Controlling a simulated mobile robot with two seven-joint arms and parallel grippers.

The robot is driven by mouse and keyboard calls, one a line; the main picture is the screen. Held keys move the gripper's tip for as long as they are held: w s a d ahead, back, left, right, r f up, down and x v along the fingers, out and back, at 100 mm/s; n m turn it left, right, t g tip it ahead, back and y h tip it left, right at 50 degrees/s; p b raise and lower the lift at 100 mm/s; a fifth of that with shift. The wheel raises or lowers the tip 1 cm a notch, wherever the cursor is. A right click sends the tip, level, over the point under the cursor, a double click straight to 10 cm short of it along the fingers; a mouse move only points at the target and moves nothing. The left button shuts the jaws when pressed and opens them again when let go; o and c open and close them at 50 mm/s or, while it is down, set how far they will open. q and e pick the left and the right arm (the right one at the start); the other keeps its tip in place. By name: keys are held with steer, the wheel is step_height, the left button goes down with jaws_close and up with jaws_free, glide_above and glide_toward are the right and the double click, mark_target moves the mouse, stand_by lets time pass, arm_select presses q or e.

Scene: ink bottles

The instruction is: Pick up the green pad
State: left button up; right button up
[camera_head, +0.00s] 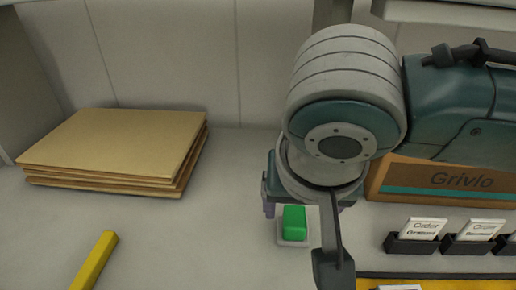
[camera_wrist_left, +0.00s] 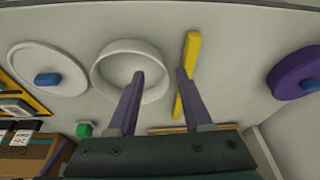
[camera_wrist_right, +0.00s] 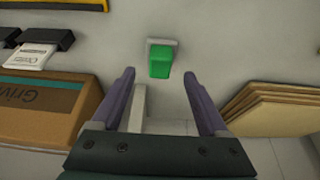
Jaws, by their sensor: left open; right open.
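The green pad (camera_head: 294,222) is a small green block on a pale square base, on the counter near the middle of the head view. In the right wrist view the green pad (camera_wrist_right: 160,64) lies just beyond the fingertips, between their lines. My right gripper (camera_wrist_right: 159,76) is open and empty; in the head view it is mostly hidden by my own arm, with one purple finger showing beside the pad. The pad also shows small in the left wrist view (camera_wrist_left: 84,130). My left gripper (camera_wrist_left: 160,74) is open and empty, outside the head view, above a white ring-shaped dish (camera_wrist_left: 112,50) and a yellow bar (camera_wrist_left: 190,60).
A stack of brown boards (camera_head: 110,150) lies at the back left. A brown box (camera_head: 440,180) marked "Grivlo" stands at right behind several dark card holders (camera_head: 410,243). The left wrist view also shows a purple round thing (camera_wrist_left: 292,72) and a white disc (camera_wrist_left: 45,58).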

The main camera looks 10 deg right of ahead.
mark_target(295, 216)
steer(key=x, duration=0.2)
steer(key=b+x, duration=0.1)
steer(key=x, duration=0.2)
steer(key=shift+w+d+f, duration=0.15)
steer(key=shift+w+f, duration=0.15)
steer(key=shift+w, duration=0.1)
steer(key=shift+c, duration=0.4)
jaws_close()
